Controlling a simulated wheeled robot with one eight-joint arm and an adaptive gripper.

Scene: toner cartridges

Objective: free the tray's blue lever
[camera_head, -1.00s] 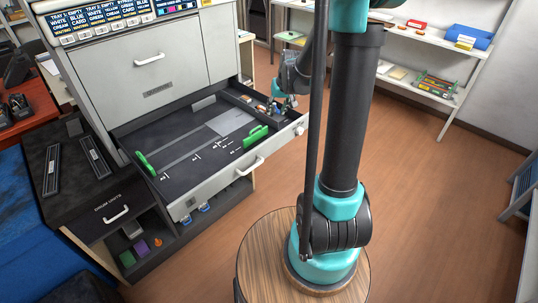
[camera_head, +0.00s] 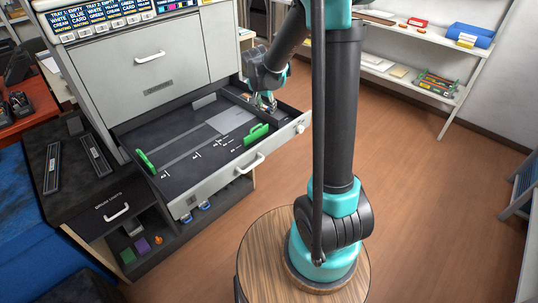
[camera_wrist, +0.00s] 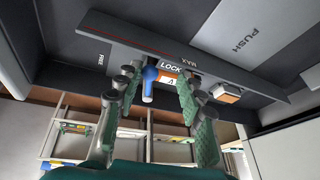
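The grey paper tray (camera_head: 215,180) is pulled out of the machine. My gripper (camera_wrist: 158,77) is open, with one green-padded finger on each side of the lever. The left fingertips are near the knob; I cannot tell whether they touch it. In the head view my gripper (camera_head: 267,105) is over the tray's back right compartment, and the lever is too small to make out there.
Two green paper guides stand in the tray, one at left (camera_head: 145,163) and one at right (camera_head: 256,133). In the wrist view an orange-topped block (camera_wrist: 227,92) sits right of my fingers. A low dark cabinet (camera_head: 85,180) stands left of the tray; open floor lies to the right.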

